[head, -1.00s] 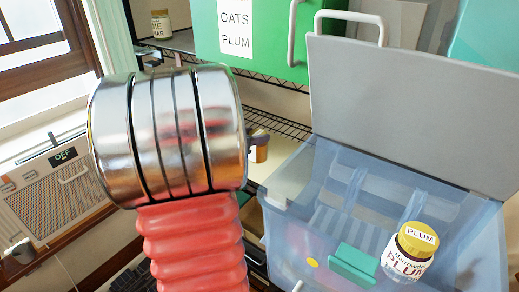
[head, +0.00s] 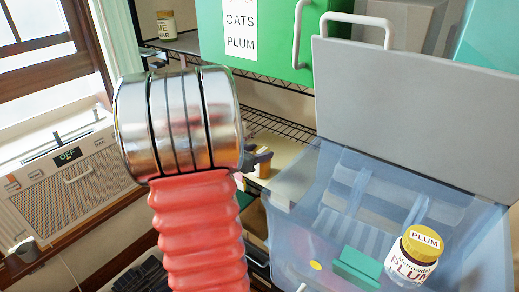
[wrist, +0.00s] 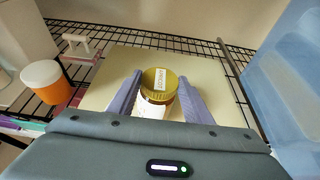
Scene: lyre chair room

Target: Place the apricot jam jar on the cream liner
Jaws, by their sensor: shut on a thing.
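In the wrist view my gripper (wrist: 157,104) is shut on the apricot jam jar (wrist: 160,82), which has a gold lid with a white label strip, too small to read surely. One finger is on each side of the jar. The cream liner (wrist: 95,92) lies on a dark wire shelf behind and below the jar. I cannot tell whether the jar's base touches it. In the head view the gripper (head: 258,160) shows just right of my chrome arm link, with the liner (head: 290,182) pale beside it; the jar is mostly hidden there.
An orange container with a white base or lid (wrist: 45,80) stands left of the liner. A clear blue bin (head: 335,235) with a raised grey lid (head: 405,110) is at right, with a plum jar (head: 413,258). A green box (head: 285,35) sits on the shelf above.

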